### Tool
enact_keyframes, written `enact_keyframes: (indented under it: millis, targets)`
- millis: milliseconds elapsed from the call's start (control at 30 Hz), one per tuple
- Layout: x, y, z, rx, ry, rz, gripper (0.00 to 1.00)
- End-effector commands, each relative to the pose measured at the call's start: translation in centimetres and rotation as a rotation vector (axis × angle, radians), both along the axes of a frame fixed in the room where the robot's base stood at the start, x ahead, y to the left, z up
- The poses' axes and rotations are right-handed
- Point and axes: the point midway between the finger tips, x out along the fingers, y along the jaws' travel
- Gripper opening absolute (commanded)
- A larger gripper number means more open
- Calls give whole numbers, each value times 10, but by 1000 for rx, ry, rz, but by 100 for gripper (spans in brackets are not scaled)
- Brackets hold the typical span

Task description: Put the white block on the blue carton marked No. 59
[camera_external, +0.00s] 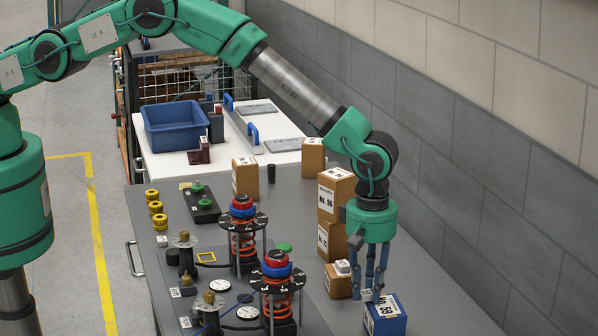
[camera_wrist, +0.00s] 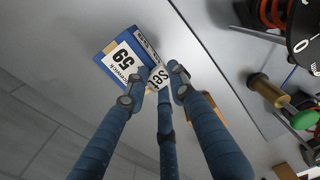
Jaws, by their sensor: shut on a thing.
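The blue carton marked 59 (camera_external: 387,324) stands near the right edge of the grey bench. It also shows in the wrist view (camera_wrist: 104,52), with its blue rim and white labels. My three-fingered gripper (camera_external: 368,287) points down beside the carton's upper left corner. It is shut on the white block (camera_wrist: 158,76), which has dark lettering and is partly hidden by the fingers. In the external view the block (camera_external: 366,296) shows as a small pale piece at the fingertips. In the wrist view it overlaps the carton's edge; I cannot tell whether they touch.
A small brown carton (camera_external: 335,284) with a white piece on top (camera_external: 343,267) stands left of my gripper. Tall stacked brown cartons (camera_external: 328,210) stand behind it. Spring fixtures (camera_external: 279,300) stand to the left. The wall is close on the right.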

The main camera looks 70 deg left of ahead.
Motion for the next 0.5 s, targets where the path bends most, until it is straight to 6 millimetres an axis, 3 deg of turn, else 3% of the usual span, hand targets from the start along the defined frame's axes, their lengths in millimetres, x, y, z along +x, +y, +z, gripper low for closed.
enact_keyframes:
  millis: [500]
  targets:
    - [0,0,-8,-1,-1,0,6]
